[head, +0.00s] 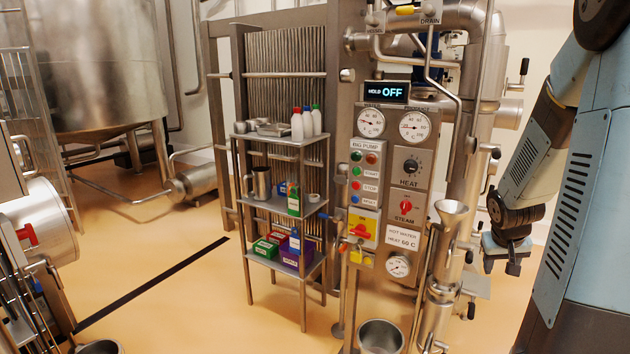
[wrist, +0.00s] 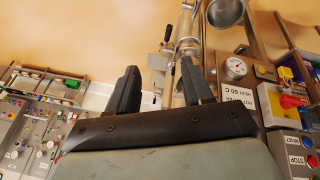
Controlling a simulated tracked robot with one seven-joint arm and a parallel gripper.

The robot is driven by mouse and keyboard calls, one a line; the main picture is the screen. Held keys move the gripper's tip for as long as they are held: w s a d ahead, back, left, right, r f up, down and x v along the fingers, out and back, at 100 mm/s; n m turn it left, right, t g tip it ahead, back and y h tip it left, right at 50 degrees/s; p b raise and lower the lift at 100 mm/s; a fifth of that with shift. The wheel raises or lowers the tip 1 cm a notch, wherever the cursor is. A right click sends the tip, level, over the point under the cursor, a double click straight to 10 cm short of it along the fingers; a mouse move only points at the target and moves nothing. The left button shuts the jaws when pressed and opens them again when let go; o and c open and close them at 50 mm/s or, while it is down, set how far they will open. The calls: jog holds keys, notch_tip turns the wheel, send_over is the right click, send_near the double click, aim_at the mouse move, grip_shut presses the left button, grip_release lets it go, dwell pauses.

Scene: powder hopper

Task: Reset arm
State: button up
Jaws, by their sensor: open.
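My arm is at the right side of the head view, folded downward. My gripper (head: 502,262) hangs at its lower end, to the right of the steel hopper (head: 451,215) and its pipework. In the wrist view my gripper (wrist: 157,85) shows two dark fingers spread apart with nothing between them. The hopper (wrist: 224,12) also shows in the wrist view, beyond the fingers and a little to the right. The gripper looks empty, and I see no contact with the pipes.
The control panel (head: 393,190) with gauges and a display reading OFF stands left of the hopper. A shelf rack (head: 282,143) with bottles and boxes is further left. A steel bucket (head: 381,336) is at the bottom. Open floor (head: 180,285) lies left of the rack.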

jog(key=s+a+r+n+t, duration=0.1)
jog(key=s+a+r, duration=0.2)
jog(key=a+r, duration=0.35)
jog(key=s+a+r, duration=0.3)
jog(key=a+r, duration=0.3)
jog(key=a, duration=0.1)
jog(key=s+a+r+n+y, duration=0.1)
jog(key=s+a+r, duration=0.2)
jog(key=s+a, duration=0.2)
jog(key=s+a+r+t+y, duration=0.1)
jog(key=s+a+r+y, duration=0.1)
jog(key=s+a, duration=0.3)
jog(key=shift+s+a+r+n, duration=0.3)
jog(key=shift+a+r+n, duration=0.1)
jog(key=shift+r, duration=0.25)
